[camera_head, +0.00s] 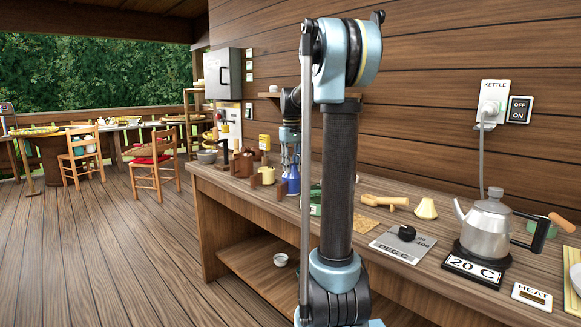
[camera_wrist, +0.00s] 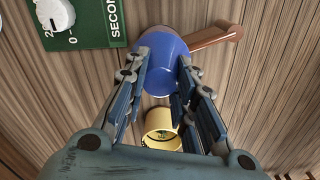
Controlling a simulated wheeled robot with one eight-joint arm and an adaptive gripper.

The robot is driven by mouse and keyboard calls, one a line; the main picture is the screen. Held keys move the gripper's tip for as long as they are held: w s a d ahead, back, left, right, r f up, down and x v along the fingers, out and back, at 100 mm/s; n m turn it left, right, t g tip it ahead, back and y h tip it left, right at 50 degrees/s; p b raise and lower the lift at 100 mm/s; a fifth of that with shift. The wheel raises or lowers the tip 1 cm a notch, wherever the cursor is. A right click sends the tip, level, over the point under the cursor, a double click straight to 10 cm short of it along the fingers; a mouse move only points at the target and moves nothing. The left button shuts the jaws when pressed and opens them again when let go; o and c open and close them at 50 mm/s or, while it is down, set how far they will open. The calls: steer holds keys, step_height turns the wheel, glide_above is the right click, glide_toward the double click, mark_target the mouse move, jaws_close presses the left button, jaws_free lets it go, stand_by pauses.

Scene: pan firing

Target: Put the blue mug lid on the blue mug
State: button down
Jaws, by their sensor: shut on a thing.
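My gripper (camera_head: 289,160) points down over the counter, its fingers on either side of a blue round thing. In the wrist view, the fingertips (camera_wrist: 163,66) close around this smooth blue top, which looks like the blue mug lid (camera_wrist: 161,74). The blue mug (camera_head: 293,187) stands on the counter directly below the gripper in the head view. In the wrist view I cannot tell the mug apart from the lid, nor see whether a gap lies between them. The arm and fingers hide part of both.
A yellow mug (camera_wrist: 161,128) stands close to the blue mug. A brown handle-like piece (camera_wrist: 215,37) lies beside it. A green timer box (camera_wrist: 88,22) is nearby.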

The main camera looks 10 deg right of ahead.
steer(key=shift+f, duration=0.1)
steer(key=c, duration=1.2)
jaws_free()
steer(key=shift+c, duration=0.2)
step_height(320, 180, up, 12)
